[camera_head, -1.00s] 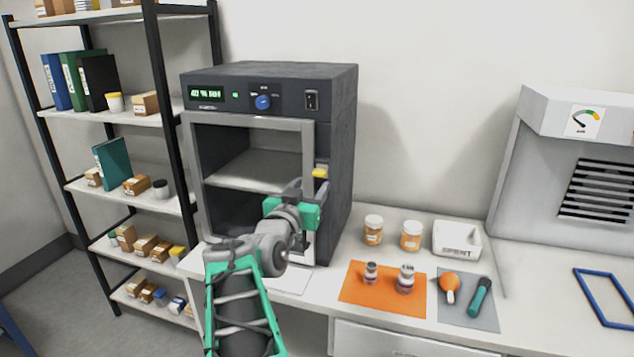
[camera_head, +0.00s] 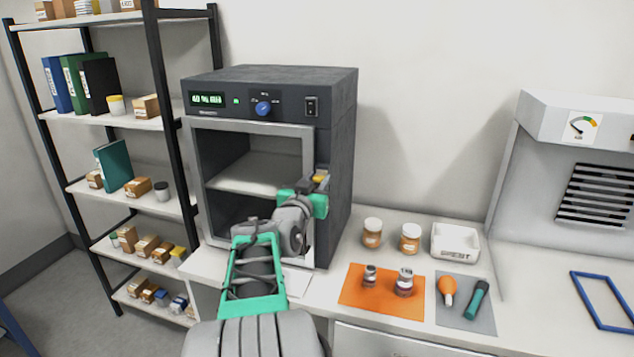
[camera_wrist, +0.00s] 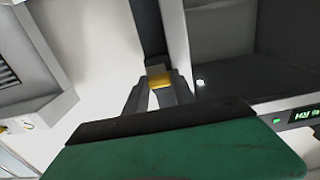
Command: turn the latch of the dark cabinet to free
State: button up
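The dark cabinet (camera_head: 338,130) stands on the bench with a grey-framed front and a see-through opening. My gripper (camera_head: 321,184) is right at the latch.
Two orange-labelled jars (camera_head: 372,233) and a white tray (camera_head: 456,243) stand right of the cabinet. Two small vials sit on an orange mat (camera_head: 352,300). A shelf rack (camera_head: 165,75) stands to the left. The wall side right of the cabinet is free.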

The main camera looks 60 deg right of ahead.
grip_shut()
jog(key=shift+f+b, duration=0.15)
jog(key=shift+b, duration=0.5)
jog(key=shift+f+m+b, duration=0.1)
jog(key=shift+m+b, duration=0.3)
jog(key=shift+b, duration=0.15)
jog(key=m+b, duration=1.7)
jog(key=b, duration=1)
jog(key=shift+s, duration=0.1)
